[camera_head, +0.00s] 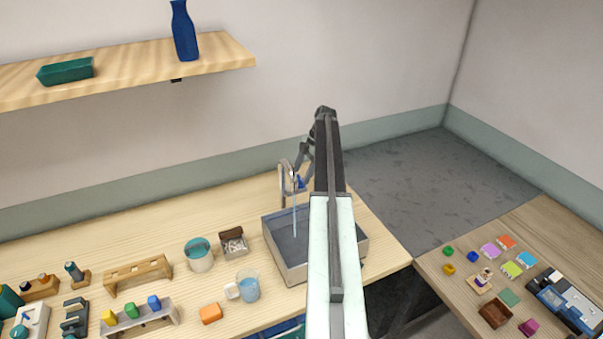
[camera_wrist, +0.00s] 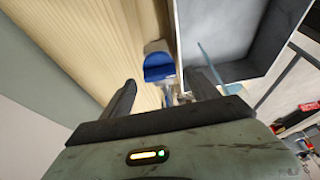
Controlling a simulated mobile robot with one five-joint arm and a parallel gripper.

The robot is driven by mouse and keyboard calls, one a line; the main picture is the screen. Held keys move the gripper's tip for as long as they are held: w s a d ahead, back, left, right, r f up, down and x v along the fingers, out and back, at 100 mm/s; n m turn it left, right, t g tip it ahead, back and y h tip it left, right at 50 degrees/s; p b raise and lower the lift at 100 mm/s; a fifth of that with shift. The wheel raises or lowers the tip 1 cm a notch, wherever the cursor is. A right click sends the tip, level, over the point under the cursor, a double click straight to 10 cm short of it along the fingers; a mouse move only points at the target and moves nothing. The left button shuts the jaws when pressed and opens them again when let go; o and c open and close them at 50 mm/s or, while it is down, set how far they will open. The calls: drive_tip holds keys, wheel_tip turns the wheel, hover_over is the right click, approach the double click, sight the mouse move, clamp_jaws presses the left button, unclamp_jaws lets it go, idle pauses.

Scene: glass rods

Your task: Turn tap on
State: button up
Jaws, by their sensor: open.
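The tap (camera_head: 284,186) stands at the back edge of the grey sink (camera_head: 288,272), with a curved metal spout. Its blue handle (camera_head: 301,183) is partly hidden by my gripper and arm. In the wrist view the blue handle (camera_wrist: 158,68) shows ahead, between the lines of my two fingers. A thin pale-blue stream (camera_head: 294,222) hangs from the spout into the sink, and it also shows in the wrist view (camera_wrist: 209,64). My gripper (camera_wrist: 160,80) is open and empty, close to the handle; whether a finger touches it I cannot tell.
A mug (camera_head: 247,286) of blue liquid, a round container (camera_head: 199,255) and a small box (camera_head: 233,243) stand left of the sink. Wooden racks are farther left. A shelf (camera_head: 130,68) is on the wall. A second table with small items is at right.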

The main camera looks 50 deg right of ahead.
drive_tip(key=w+p+v, duration=0.1)
drive_tip(key=p+v, duration=0.3)
drive_tip(key=v, duration=0.2)
drive_tip(key=shift+s+r+p, duration=0.2)
drive_tip(key=shift+s+p, duration=0.2)
drive_tip(key=shift+s, duration=0.15)
drive_tip(key=shift+d, duration=0.1)
